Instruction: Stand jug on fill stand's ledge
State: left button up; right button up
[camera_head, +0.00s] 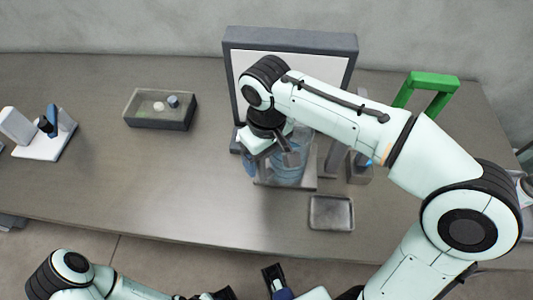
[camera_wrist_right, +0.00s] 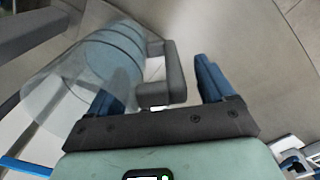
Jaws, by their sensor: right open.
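The clear, blue-tinted jug (camera_head: 290,168) stands over a pale metal ledge (camera_head: 305,184) in front of a dark-framed white panel, apparently the fill stand (camera_head: 290,39). The jug also shows in the right wrist view (camera_wrist_right: 80,70), with its dark grey handle (camera_wrist_right: 173,70) towards the gripper. My right gripper (camera_head: 266,158) is beside the jug. Its blue fingers are apart in the right wrist view (camera_wrist_right: 160,85), with the handle showing between them; I cannot tell whether they touch it. The jug's base contact is partly hidden. Part of my left arm shows at the bottom edge; its jaws are unclear.
A small metal tray (camera_head: 331,213) lies in front and right of the stand. A green frame (camera_head: 432,80) stands at the back right. A dark open box (camera_head: 160,121) and a white holder (camera_head: 44,140) are on the left. The counter between box and stand is clear.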

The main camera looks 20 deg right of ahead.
notch_tip(320, 180, up, 12)
jog(key=p, duration=0.3)
dwell(0.5)
